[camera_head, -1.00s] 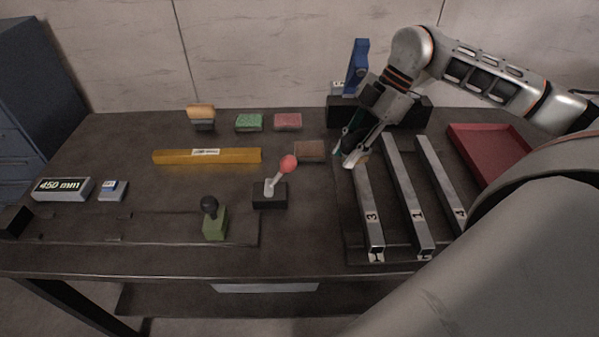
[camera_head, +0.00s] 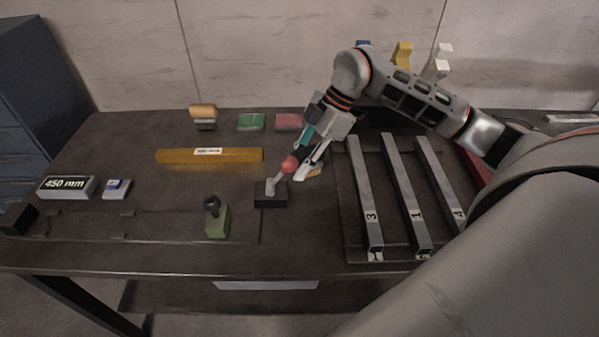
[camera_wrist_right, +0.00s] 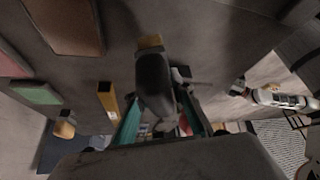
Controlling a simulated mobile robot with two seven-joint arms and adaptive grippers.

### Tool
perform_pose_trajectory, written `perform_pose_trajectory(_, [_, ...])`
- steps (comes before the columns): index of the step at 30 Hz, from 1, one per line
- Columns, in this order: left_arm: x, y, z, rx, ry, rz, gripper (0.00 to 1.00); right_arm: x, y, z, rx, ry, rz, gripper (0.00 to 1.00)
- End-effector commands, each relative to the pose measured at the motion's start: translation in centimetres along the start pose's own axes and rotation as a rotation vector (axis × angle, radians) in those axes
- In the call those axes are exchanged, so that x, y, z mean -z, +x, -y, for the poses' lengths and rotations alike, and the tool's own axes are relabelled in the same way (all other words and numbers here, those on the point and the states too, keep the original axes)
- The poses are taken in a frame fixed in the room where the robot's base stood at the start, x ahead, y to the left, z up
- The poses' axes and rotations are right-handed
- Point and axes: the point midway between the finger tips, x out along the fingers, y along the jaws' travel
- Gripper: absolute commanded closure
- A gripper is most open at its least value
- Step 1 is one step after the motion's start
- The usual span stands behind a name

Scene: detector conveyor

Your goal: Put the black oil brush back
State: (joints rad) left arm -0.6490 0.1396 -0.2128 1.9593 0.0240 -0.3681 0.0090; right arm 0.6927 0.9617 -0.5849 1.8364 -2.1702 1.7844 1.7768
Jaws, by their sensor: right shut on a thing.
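A dark rounded thing, seemingly the black oil brush (camera_wrist_right: 153,82), shows large between the teal-edged fingers of my right gripper in the right wrist view, with a tan tip at its far end. My right gripper (camera_head: 305,165) is shut on it, just behind and to the right of the red-knobbed lever (camera_head: 289,164) in the head view. There, only a tan bit of the brush (camera_head: 312,172) shows clearly below the fingers. A black holder (camera_head: 392,120) stands at the back, largely hidden by my right arm. My left gripper is out of view.
Three numbered metal bars (camera_head: 414,200) lie on a dark rack at right. A green stamp (camera_head: 216,218), yellow bar (camera_head: 210,156) and display box (camera_head: 67,187) are at left. Green (camera_head: 251,121) and pink (camera_head: 289,121) blocks lie at the back. The front middle of the table is clear.

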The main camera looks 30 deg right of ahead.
Motion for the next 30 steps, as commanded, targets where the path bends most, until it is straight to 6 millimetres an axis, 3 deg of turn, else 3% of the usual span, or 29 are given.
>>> perform_pose_trajectory(6, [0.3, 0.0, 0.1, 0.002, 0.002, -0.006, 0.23, -1.4, 2.4, 0.1, 0.003, 0.003, -0.001, 0.95])
perform_pose_trajectory(15, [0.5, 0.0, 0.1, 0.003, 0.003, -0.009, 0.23, -1.5, 2.6, 0.1, 0.001, 0.001, 0.0, 0.95])
perform_pose_trajectory(16, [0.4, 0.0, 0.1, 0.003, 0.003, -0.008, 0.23, -1.6, 2.6, 0.1, 0.002, 0.001, 0.0, 0.75])
perform_pose_trajectory(18, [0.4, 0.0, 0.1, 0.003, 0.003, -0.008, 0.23, -1.6, 2.6, 0.1, 0.002, 0.001, 0.0, 0.61])
perform_pose_trajectory(30, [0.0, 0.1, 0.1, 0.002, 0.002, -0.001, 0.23, -1.5, 2.2, 0.0, 0.0, 0.001, 0.001, 0.61])
